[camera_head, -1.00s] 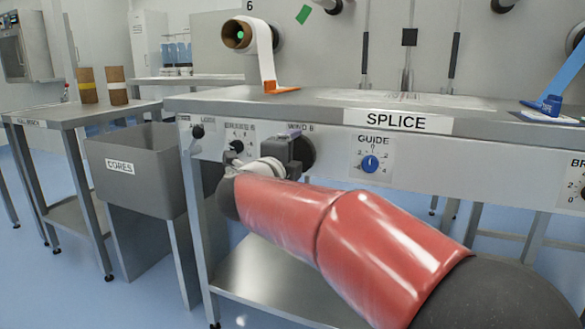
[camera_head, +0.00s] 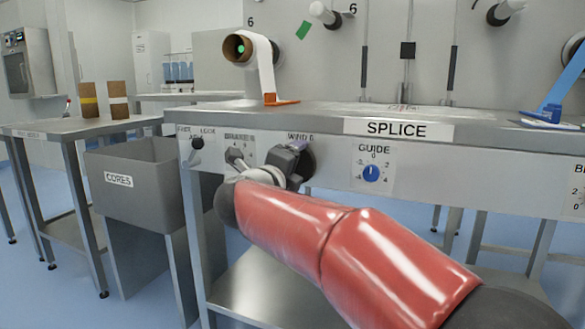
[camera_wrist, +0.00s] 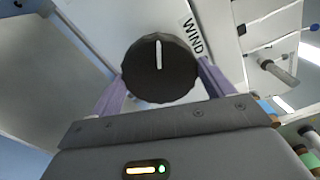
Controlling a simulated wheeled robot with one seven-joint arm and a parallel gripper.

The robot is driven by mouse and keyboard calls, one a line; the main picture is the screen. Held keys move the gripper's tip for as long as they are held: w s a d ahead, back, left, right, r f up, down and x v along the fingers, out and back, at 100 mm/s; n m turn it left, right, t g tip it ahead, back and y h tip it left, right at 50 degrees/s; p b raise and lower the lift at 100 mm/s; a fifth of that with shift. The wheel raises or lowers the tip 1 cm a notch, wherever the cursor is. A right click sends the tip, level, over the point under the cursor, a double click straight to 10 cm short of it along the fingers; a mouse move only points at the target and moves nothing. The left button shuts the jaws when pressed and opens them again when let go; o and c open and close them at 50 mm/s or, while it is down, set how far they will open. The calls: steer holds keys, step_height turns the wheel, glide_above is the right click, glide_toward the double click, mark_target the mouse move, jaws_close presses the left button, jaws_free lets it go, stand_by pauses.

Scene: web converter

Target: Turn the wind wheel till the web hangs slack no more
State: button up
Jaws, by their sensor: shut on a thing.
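The wind wheel is a black ribbed knob (camera_wrist: 152,82) with a white pointer line, beside a WIND label. In the head view it is mostly hidden behind my gripper (camera_head: 290,162), under the front edge of the bench. In the wrist view the two pale purple fingers of my gripper (camera_wrist: 163,70) close on opposite sides of the knob. The white web (camera_head: 265,68) runs from a brown core (camera_head: 238,48) at the upper left down to an orange foot (camera_head: 281,101) on the bench top. I cannot tell clearly how slack it hangs.
The SPLICE bench (camera_head: 480,130) carries a blue GUIDE knob (camera_head: 371,173) to the right and a small black lever (camera_head: 196,145) to the left. A grey CORES bin (camera_head: 150,199) stands at the left.

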steer(key=o, duration=0.9)
steer(key=shift+o, duration=0.2)
steer(key=v, duration=0.7)
steer(key=shift+s+a, duration=0.15)
steer(key=shift+s, duration=0.2)
